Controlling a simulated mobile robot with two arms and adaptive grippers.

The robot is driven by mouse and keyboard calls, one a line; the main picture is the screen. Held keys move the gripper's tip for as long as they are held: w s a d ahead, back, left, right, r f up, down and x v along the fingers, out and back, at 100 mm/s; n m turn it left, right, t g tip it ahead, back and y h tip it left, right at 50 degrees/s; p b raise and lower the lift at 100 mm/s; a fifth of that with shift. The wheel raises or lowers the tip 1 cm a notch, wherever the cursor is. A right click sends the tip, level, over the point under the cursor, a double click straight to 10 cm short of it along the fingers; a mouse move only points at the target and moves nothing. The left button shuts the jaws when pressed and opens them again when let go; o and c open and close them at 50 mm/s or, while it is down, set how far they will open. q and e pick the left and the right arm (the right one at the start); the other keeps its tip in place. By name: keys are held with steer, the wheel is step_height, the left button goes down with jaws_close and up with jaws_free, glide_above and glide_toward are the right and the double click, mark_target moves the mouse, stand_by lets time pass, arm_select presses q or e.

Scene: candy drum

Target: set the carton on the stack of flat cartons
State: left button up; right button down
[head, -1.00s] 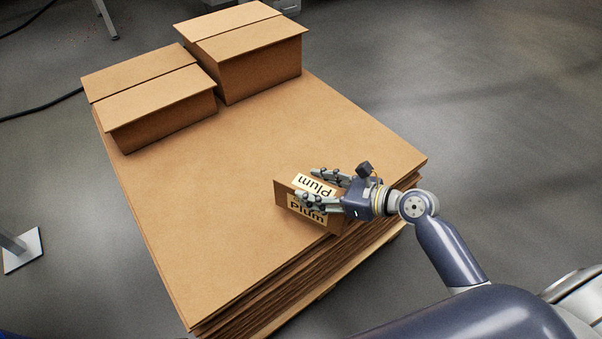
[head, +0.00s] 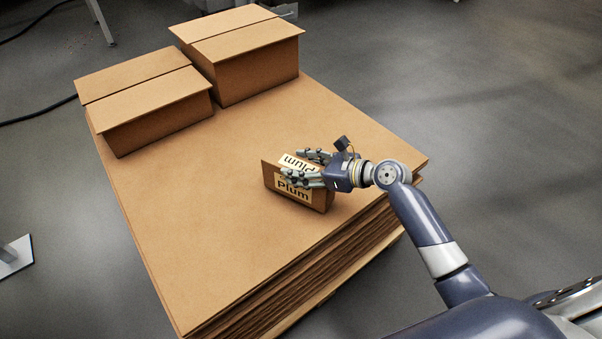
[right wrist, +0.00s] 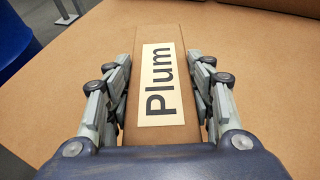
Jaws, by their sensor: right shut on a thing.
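The carton (head: 294,190) is a small brown box with cream "Plum" labels. My right gripper (head: 305,167) is shut on it, with fingers on two opposite sides. In the right wrist view the carton (right wrist: 157,120) sits between the fingers of the right gripper (right wrist: 160,92), its label facing the camera. The stack of flat cartons (head: 210,240) is a thick pile of brown sheets under the carton. I cannot tell whether the carton touches the top sheet or hangs just above it. My left gripper is not in view.
Two larger closed brown boxes stand at the far end of the stack, a lower one (head: 150,125) at left and a taller one (head: 255,72) beside it. The middle and near left of the top sheet are bare. Grey floor surrounds the stack.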

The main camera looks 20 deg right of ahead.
steer(key=shift+f, duration=0.65)
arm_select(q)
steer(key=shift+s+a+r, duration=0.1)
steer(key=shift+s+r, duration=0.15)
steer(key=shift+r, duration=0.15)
arm_select(e)
steer(key=shift+f, duration=0.1)
steer(key=c, duration=0.7)
jaws_free()
steer(key=shift+f, duration=0.2)
